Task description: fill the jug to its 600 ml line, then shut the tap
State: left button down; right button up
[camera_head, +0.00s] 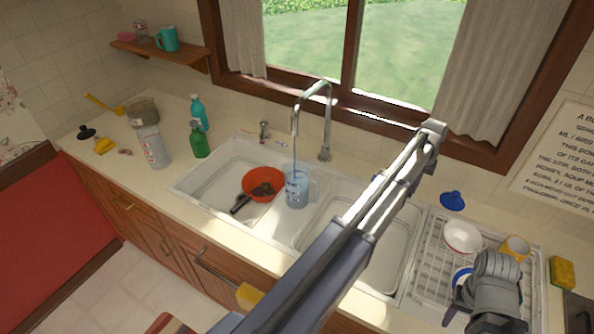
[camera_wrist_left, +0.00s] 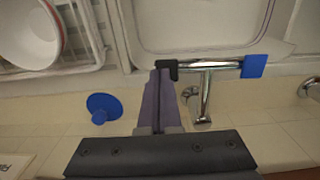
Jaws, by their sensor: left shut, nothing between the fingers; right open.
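The clear jug (camera_head: 297,190) stands in the sink under the chrome spout (camera_head: 313,88). A thin bluish stream (camera_head: 294,142) falls into it. Its water level against the 600 ml mark is too small to read. In the left wrist view the tap has a chrome crossbar handle (camera_wrist_left: 208,66) with one black and one blue end. My left gripper (camera_wrist_left: 157,78) is shut and empty, its tips beside the black end; I cannot tell whether they touch. My right gripper (camera_head: 485,312) is open over the dish rack.
The dish rack (camera_head: 428,262) at right holds a white bowl (camera_head: 462,236) and a yellow cup (camera_head: 515,248). A blue plunger-shaped thing (camera_head: 452,201) stands behind.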

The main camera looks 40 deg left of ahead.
pick_arm(q)
jog(key=shift+f+b, duration=0.65)
dwell(6.1)
jog(key=shift+f+b, duration=0.4)
jog(key=shift+r, duration=0.15)
jog(key=shift+d, duration=0.15)
